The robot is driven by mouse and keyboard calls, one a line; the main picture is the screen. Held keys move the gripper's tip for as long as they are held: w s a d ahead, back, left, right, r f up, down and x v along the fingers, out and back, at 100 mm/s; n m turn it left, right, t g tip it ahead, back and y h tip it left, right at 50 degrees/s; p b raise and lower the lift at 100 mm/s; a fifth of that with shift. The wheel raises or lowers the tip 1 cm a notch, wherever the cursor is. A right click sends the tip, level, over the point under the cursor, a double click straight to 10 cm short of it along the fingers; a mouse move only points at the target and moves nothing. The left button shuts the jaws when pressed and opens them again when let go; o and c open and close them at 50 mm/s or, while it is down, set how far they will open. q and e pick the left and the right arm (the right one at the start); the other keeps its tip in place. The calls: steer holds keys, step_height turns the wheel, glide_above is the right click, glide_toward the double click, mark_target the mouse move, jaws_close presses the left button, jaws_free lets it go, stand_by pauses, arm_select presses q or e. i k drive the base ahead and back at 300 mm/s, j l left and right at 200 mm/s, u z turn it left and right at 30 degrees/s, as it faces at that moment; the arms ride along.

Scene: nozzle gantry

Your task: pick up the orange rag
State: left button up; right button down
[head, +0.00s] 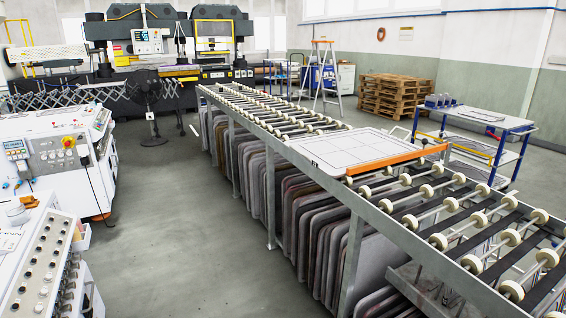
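I cannot make out an orange rag for certain. A long, straight orange bar (397,159) lies along the near right edge of a white panel (350,146) on the roller conveyor; it looks rigid, not like cloth. Small coloured items, one of them orange, lie at the left edge on the white machine (60,190), too small to identify. Neither of my grippers is in view.
The roller conveyor (385,212) runs from the near right to the back, with several upright panels (290,190) below it. A blue-and-white cart (478,118), wooden pallets (395,96) and a stepladder (325,70) stand behind it. The grey floor (180,240) between machines and conveyor is clear.

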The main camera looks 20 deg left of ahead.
mark_target(29, 202)
steer(key=i+j+u, duration=0.2)
steer(key=i+u, duration=0.7)
steer(key=i+l+u, duration=0.15)
steer(key=i+u, duration=0.25)
steer(key=i, duration=0.15)
